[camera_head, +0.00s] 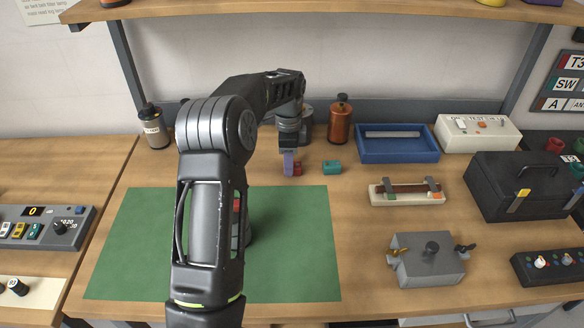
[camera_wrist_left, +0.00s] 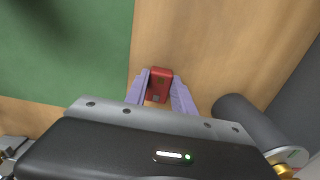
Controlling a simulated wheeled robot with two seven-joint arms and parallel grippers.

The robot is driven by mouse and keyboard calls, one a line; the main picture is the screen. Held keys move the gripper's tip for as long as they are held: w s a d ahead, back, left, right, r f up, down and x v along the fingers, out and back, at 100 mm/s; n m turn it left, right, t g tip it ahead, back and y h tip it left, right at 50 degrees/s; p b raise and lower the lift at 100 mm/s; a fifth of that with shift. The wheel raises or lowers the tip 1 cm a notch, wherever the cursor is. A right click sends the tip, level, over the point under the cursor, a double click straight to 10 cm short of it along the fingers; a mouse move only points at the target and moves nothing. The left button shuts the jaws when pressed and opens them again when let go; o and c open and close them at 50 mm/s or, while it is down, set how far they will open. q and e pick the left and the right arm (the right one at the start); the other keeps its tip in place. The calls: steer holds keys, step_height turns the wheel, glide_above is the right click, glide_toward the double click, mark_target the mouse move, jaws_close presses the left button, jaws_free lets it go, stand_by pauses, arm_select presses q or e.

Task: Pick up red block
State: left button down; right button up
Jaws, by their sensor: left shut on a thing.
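The red block (camera_wrist_left: 159,84) sits between the two lilac fingers of my left gripper (camera_wrist_left: 158,94) in the left wrist view. The fingers are shut on it from both sides. In the head view a small part of the red block (camera_head: 297,168) shows beside the lilac fingers of my left gripper (camera_head: 289,163), low at the tabletop behind the green mat. I cannot tell whether the block touches the table. My right gripper is not in view.
A teal block (camera_head: 332,167) lies just right of the gripper. A blue tray (camera_head: 397,155) and a brown bottle (camera_head: 340,120) stand behind. The green mat (camera_head: 300,260) lies in front, partly hidden by my left arm. A grey box (camera_head: 428,268) stands at front right.

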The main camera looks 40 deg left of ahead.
arm_select(q)
steer(key=shift+r, duration=0.1)
steer(key=shift+r, duration=0.35)
step_height(320, 180, up, 6)
steer(key=shift+f+b, duration=0.1)
steer(key=shift+b, duration=0.55)
step_height(320, 180, up, 3)
steer(key=shift+r+p, duration=0.2)
steer(key=shift+p, duration=0.35)
